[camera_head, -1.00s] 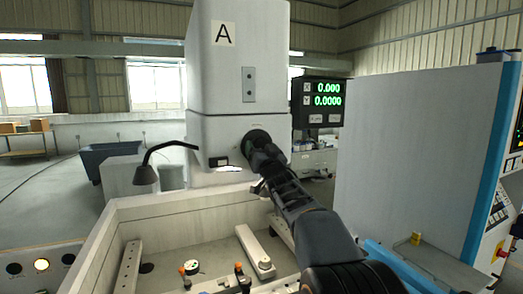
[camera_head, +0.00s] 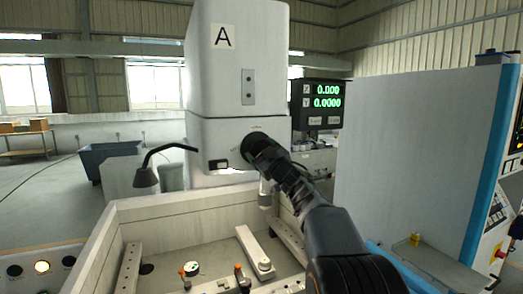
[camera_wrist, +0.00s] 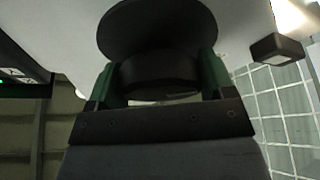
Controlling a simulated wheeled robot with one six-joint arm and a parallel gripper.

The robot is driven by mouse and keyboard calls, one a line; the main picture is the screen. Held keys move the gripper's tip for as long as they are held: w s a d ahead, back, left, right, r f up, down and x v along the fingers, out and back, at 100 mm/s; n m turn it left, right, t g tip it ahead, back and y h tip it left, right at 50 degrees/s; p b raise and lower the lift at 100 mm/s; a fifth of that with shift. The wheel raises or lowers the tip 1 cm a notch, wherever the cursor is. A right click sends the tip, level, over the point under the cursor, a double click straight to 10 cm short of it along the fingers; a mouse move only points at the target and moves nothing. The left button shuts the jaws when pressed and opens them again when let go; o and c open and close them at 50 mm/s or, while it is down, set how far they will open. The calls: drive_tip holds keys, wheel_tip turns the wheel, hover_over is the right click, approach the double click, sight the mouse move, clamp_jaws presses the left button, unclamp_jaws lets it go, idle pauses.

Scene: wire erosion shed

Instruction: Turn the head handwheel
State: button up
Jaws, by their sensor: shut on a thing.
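The head handwheel (camera_head: 250,142) is a dark round knob on the lower front of the white machine head (camera_head: 240,70) marked A. In the head view my gripper (camera_head: 260,150) reaches it from the lower right and hides part of it. In the wrist view the handwheel (camera_wrist: 157,28) is a wide black disc with a thicker black hub below it. The green-sided fingers of my gripper (camera_wrist: 160,76) stand on both sides of the hub and are shut on it.
A readout (camera_head: 322,103) right of the head shows 0.000 and 0.0000. A bent black lamp (camera_head: 147,174) stands at left. Below is an open white tank (camera_head: 180,222) with clamp bars. A tall grey cabinet (camera_head: 410,150) stands at right.

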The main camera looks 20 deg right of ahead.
drive_tip(key=n+g+y+p, duration=0.1)
drive_tip(key=n, duration=0.3)
drive_tip(key=n+g+y+p, duration=0.1)
drive_tip(key=n+p, duration=0.1)
drive_tip(key=n, duration=0.2)
drive_tip(key=shift+d+r+g, duration=0.1)
drive_tip(key=shift+r+g, duration=0.1)
drive_tip(key=shift+g, duration=0.1)
drive_tip(key=n+g+p, duration=0.2)
drive_tip(key=n, duration=0.3)
drive_tip(key=shift+p, duration=0.3)
drive_tip(key=shift+n, duration=0.4)
drive_tip(key=o, duration=0.9)
drive_tip(key=shift+s+d+f, duration=0.15)
drive_tip(key=shift+s+d, duration=0.1)
drive_tip(key=shift+s, duration=0.25)
drive_tip(key=b+v, duration=0.4)
drive_tip(key=v, duration=0.8)
drive_tip(key=shift+s+d, duration=0.15)
drive_tip(key=shift+s, duration=0.15)
